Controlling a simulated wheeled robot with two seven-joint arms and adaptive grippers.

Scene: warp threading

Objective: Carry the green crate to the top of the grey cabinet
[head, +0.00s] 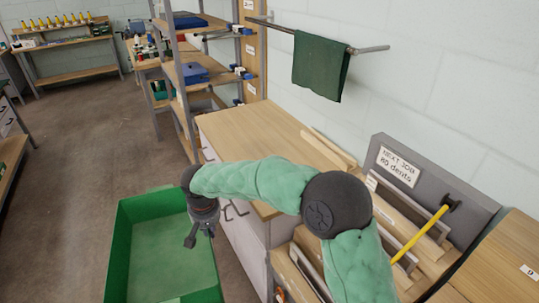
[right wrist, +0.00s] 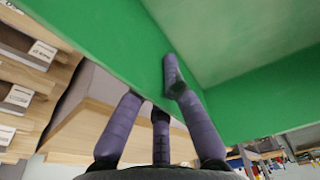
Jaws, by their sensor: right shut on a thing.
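The green crate (head: 119,250) is at the lower left of centre in the head view, open side up, and its inside looks empty. My right gripper (head: 199,235) is at the crate's right side, by the cabinet. In the right wrist view its fingers (right wrist: 152,96) are shut on the crate's green wall (right wrist: 112,45), with one finger inside and the others outside. The crate's height above the floor is hard to tell. My left gripper is not in view.
A shelf rack (head: 186,75) with blue boxes stands behind the cabinet. A dark green towel (head: 319,66) hangs from a wall rail. A wooden rack with a sign (head: 398,166) and a yellow-handled tool (head: 420,234) is at the right. The floor (head: 75,165) at left is clear.

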